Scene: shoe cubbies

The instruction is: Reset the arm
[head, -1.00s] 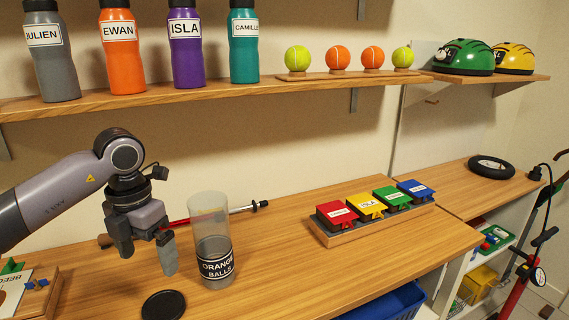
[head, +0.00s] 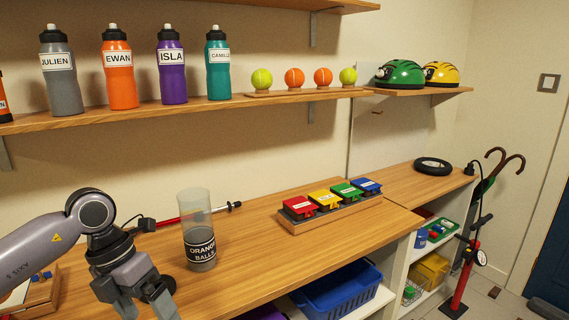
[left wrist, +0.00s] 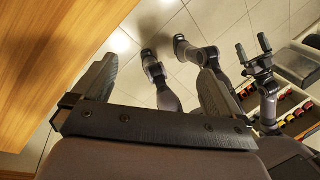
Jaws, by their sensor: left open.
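My left gripper (head: 145,302) is at the lower left of the head view, tilted, with its fingers apart and nothing between them. In the left wrist view its two fingers (left wrist: 155,88) are spread over the floor beside the wooden counter edge. The clear cup labelled "ORANGE BALLS" (head: 198,245) stands upright on the counter, to the right of the gripper and apart from it. In the left wrist view my right gripper (left wrist: 254,52) shows at the upper right, its fingers apart and empty.
The counter (head: 260,262) is clear right of the cup. A tray of coloured boxes (head: 330,213) sits further right. A red rod (head: 168,223) lies behind the cup. Bottles (head: 118,75), balls (head: 294,78) and helmets (head: 400,73) are on the shelf above. A blue basket (head: 340,288) is below.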

